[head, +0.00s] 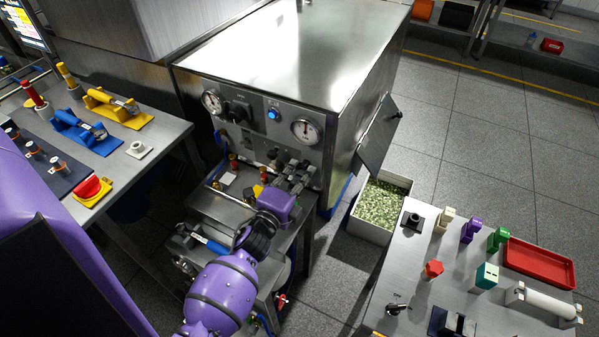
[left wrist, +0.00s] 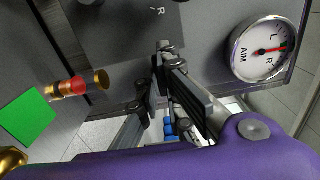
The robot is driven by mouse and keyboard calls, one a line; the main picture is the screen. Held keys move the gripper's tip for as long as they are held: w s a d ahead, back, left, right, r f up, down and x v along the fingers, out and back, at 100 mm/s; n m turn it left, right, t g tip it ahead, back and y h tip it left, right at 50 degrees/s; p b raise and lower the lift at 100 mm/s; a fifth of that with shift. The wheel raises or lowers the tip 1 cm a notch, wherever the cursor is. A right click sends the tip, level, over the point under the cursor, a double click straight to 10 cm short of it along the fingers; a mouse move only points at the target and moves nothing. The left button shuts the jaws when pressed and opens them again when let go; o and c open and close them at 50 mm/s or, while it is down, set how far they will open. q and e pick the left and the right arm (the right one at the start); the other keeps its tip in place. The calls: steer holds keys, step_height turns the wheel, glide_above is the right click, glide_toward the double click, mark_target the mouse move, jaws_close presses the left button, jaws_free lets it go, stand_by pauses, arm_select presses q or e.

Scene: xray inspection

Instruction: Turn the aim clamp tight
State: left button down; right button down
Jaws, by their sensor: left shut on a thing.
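My left gripper (head: 297,172) is at the front panel of the steel cabinet (head: 335,120), below the right-hand dial. In the left wrist view its dark fingers (left wrist: 172,95) are closed around a small dark metal part at the panel, which I take to be the aim clamp (left wrist: 165,55). The fingers hide most of it, so I cannot tell how tight it is. The AIM dial (left wrist: 265,50) is beside it, with its red needle near the green mark. The dial also shows in the head view (head: 305,131). My right gripper is not in view.
A brass-and-red fitting (left wrist: 78,85) and a green square (left wrist: 28,117) are near the gripper. An open-topped bin of green pieces (head: 382,200) stands right of the cabinet. Tables with fixtures flank it: left table (head: 160,135), right table (head: 395,275).

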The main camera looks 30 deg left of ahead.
arm_select(q)
steer(key=c, duration=1.9)
jaws_free()
steer(key=shift+d+r, duration=0.1)
steer(key=shift+r, duration=0.05)
steer(key=s, duration=1.2)
steer(key=shift+d, duration=0.35)
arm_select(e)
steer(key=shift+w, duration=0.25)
arm_select(q)
steer(key=shift+w, duration=0.1)
